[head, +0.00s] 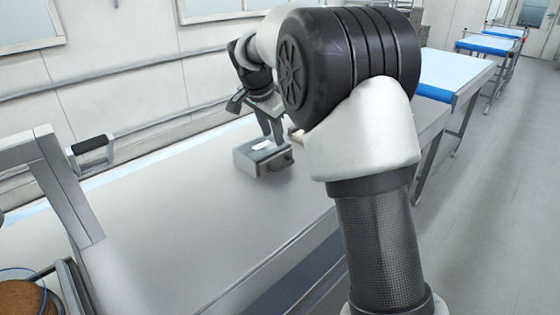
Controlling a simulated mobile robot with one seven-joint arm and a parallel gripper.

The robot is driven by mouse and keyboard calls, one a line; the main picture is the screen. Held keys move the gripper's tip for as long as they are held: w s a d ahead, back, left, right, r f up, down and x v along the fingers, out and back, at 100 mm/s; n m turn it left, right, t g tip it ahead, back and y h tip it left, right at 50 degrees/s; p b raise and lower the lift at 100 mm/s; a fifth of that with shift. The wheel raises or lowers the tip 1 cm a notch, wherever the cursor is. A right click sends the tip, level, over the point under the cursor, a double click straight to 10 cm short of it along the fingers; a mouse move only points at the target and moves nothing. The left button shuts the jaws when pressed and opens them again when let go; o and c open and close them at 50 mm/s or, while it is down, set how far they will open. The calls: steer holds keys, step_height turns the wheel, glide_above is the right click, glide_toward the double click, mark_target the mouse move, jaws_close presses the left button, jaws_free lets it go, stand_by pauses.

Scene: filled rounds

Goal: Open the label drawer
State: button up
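A small grey box (247,160) stands on the long steel worktop, near its middle. A handle (283,161) on its right-hand front face suggests that this is the label drawer; it looks shut. A small white patch (262,145) shows on its top. My gripper (272,138) points down just above and behind the box. Its fingers are small and dark here, and I cannot tell how far apart they are or whether they touch the box. I see nothing held in them.
The worktop (170,215) is bare left of the box. A metal frame with a dark-gripped handle (93,144) stands at left, with a brown round thing (20,297) below it. A pale object (297,134), partly hidden by my arm, lies behind the box. Blue-edged tables (450,72) stand far right.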

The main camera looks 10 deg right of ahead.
mark_target(282, 166)
steer(key=x, duration=1.5)
steer(key=shift+d+f, duration=0.1)
steer(key=shift+f, duration=0.1)
steer(key=shift+c, duration=0.3)
jaws_close()
